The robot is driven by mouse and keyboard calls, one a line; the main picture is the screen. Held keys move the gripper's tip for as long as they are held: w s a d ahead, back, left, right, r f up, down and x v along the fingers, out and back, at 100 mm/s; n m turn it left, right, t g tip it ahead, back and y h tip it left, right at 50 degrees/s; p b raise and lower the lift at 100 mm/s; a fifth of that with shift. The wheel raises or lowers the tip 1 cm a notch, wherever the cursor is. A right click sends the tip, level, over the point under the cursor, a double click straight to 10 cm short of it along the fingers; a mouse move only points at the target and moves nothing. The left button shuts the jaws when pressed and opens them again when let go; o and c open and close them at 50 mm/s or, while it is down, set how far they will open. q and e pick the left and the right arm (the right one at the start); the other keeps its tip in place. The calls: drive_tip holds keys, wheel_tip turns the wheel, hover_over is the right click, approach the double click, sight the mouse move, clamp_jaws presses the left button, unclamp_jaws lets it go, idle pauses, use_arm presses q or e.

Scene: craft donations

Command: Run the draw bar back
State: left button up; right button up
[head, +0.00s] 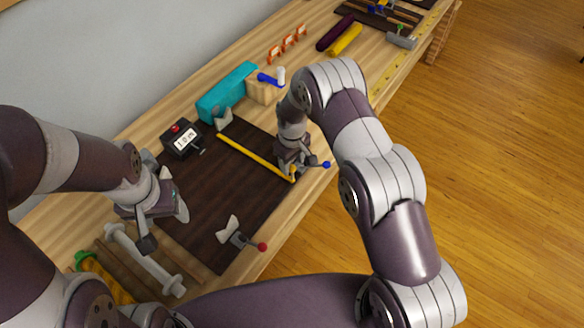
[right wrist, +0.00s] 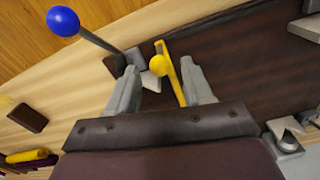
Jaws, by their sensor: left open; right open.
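The yellow draw bar (head: 254,158) lies across the dark board (head: 208,190), its knobbed end toward the table's front edge. My right gripper (head: 293,172) is over that end. In the right wrist view, the bar's yellow knob (right wrist: 158,65) shows between the two open fingers of my right gripper (right wrist: 160,88). The bar runs close beside one finger; I cannot tell whether they touch. My left gripper (head: 165,226) is open and empty at the board's left side, away from the bar. My right arm hides part of the board's right end.
A blue-knobbed lever (head: 326,164) stands beside my right gripper and also shows in the right wrist view (right wrist: 62,21). A red-knobbed lever (head: 262,246) sits at the front edge. A black dial box (head: 182,142) and a teal block (head: 227,92) stand behind the board.

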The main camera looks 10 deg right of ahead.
wheel_tip(320, 180, down, 6)
drive_tip(key=shift+r+p, duration=0.1)
drive_tip(key=shift+p, duration=0.5)
clamp_jaws()
